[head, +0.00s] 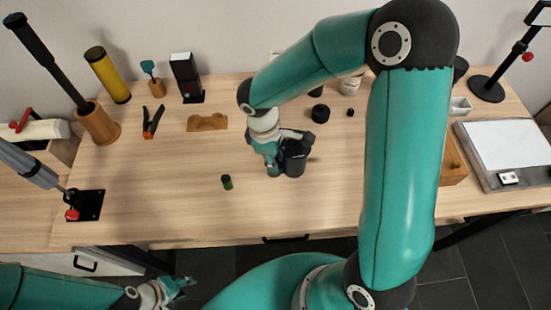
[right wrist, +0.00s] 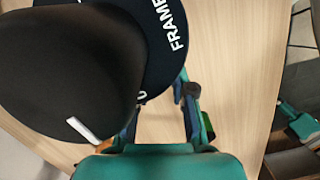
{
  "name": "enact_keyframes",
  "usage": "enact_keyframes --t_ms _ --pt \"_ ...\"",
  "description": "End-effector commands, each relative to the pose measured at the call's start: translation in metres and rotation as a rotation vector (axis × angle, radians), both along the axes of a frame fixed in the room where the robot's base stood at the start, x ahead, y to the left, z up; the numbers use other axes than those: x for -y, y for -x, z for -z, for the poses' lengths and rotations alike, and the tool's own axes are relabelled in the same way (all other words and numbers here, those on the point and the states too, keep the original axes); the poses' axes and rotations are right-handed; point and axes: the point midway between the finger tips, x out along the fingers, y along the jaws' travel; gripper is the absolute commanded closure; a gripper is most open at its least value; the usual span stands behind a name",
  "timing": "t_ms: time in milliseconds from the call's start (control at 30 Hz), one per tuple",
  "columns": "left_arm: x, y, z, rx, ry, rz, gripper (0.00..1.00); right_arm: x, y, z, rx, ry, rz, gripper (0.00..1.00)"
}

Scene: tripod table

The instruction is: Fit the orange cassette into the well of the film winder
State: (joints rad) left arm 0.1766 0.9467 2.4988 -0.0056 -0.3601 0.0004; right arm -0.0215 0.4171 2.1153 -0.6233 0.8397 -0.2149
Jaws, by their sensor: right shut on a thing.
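The black film winder (head: 293,162) stands on the middle of the table. In the right wrist view its round black body (right wrist: 60,70) and a disc lettered "FRAME" fill the upper left, very close. My right gripper (head: 272,165) is down right beside the winder, on its left side in the head view. It is shut; its fingertips and what they hold are mostly hidden behind the winder. A sliver of orange (right wrist: 104,146), probably the orange cassette, shows beside the left finger. The winder's well is not visible. My left gripper (head: 177,287) is open and empty, off the table's front edge.
A small green-and-black cassette (head: 227,182) stands left of the winder. A wooden cradle (head: 207,123), orange-handled pliers (head: 152,122) and a black box (head: 186,78) are behind. A light panel (head: 508,145) is at right. The front-middle table is clear.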

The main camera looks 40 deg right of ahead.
Motion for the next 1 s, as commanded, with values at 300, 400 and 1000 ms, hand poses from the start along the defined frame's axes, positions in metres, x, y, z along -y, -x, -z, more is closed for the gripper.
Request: enact_keyframes --t_ms 300,400,1000 --pt "0.0 0.0 0.0078 0.0 0.0 0.0 0.6 -0.0014 0.0042 0.0138 -0.014 -0.004 -0.003 0.73" --pt "0.0 -0.0001 0.0083 0.0 0.0 0.0 0.6 -0.0014 0.0042 0.0144 -0.014 -0.004 -0.002 0.56" --pt "0.0 -0.0001 0.0067 0.0 0.0 0.0 0.6 -0.0011 0.0028 0.0102 -0.01 -0.002 -0.002 0.51"
